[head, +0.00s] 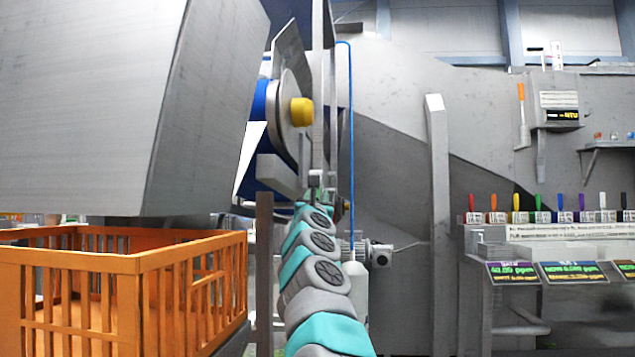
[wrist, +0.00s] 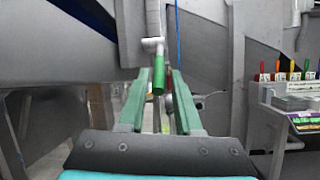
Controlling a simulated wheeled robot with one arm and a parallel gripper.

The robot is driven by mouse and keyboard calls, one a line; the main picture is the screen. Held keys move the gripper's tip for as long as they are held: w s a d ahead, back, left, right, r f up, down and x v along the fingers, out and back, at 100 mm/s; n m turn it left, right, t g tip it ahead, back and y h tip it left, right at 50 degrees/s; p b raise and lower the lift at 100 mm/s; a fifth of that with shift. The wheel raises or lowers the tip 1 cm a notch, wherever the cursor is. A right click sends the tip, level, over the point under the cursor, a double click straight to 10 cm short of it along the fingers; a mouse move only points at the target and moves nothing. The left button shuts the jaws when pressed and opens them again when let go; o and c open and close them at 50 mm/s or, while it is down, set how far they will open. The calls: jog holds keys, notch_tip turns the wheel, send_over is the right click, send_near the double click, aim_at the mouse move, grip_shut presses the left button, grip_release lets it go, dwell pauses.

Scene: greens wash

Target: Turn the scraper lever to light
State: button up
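The scraper lever shows in the wrist view as a short green handle (wrist: 158,82) hanging down from a grey joint at the foot of a vertical grey bar (wrist: 153,18). My gripper (wrist: 163,92) is open, its two green fingers pointing ahead. The handle appears between the fingertips, with a gap visible on both sides; I cannot tell how deep it sits between them. In the head view my gripper (head: 319,194) is small and mostly hidden behind my arm, just under the vertical bar (head: 317,110). No setting marks for the lever are readable.
An orange crate (head: 140,262) stands at the left below a large grey housing (head: 90,100). A disc with a yellow hub (head: 301,112) is above my gripper. A grey post (head: 438,220) and a rack with coloured handles (head: 545,217) stand to the right. A blue hose (head: 351,140) hangs behind.

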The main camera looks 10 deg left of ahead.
jog(key=shift+p+x, duration=0.85)
jog(key=shift+x, duration=0.25)
jog(key=shift+w+r+p, duration=0.25)
jog(key=shift+r+p, duration=0.15)
jog(key=shift+p, duration=0.05)
jog(key=shift+w+a+p, duration=0.1)
jog(key=shift+w+p, duration=0.55)
jog(key=shift+w, duration=0.15)
jog(key=shift+c, duration=0.3)
grip_shut()
